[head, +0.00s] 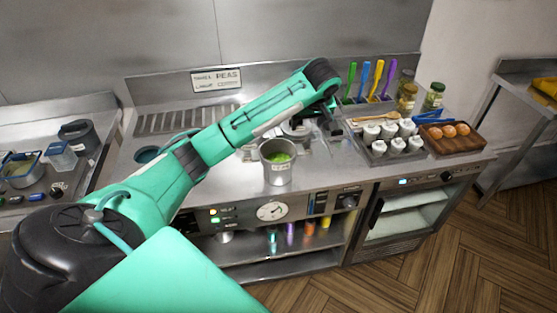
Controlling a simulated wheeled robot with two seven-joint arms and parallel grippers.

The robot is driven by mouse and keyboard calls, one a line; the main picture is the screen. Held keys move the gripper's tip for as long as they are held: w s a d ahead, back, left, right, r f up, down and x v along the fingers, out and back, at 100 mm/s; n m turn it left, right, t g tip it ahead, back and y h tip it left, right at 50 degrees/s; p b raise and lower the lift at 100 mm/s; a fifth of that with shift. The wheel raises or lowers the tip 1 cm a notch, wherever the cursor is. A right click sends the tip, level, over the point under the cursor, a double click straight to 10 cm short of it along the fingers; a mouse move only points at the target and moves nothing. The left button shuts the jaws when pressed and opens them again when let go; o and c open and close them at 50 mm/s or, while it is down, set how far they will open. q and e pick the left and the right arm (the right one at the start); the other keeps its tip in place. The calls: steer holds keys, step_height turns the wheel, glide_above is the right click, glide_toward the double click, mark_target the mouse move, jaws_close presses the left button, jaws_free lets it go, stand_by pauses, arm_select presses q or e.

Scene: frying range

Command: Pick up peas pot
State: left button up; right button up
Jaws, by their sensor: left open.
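The peas pot (277,172) is a small metal pot with green peas inside. It stands upright on the steel counter near its front edge, just above the dial panel. My left arm reaches in from the left and passes behind and above the pot. Its wrist bends down at the upper right, and my left gripper (322,126) hangs over the counter to the right of and behind the pot, open and apart from it. The fingers are small and partly hidden by the arm. My right gripper is not in view.
A tray of white cups (392,137) and a wooden tray with brown eggs (452,137) stand to the right. Behind them are coloured utensils (365,82) and jars (433,96).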

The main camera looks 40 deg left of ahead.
arm_select(q)
steer(key=p, duration=0.2)
glide_toward(298, 148)
steer(key=shift+w+a+f, duration=0.4)
steer(key=shift+w+f, duration=0.3)
steer(key=shift+f, duration=0.35)
steer(key=shift+a+f+p, duration=0.1)
steer(key=shift+f+p, duration=0.3)
steer(key=shift+p, duration=0.1)
steer(key=x, duration=0.1)
steer(key=p+x, duration=0.2)
steer(key=x, duration=0.1)
steer(key=shift+s+f, duration=0.15)
steer(key=shift+s, duration=0.2)
steer(key=shift+w+f, duration=0.1)
steer(key=shift+f, duration=0.15)
steer(key=shift+r, duration=0.1)
steer(key=c, duration=1.3)
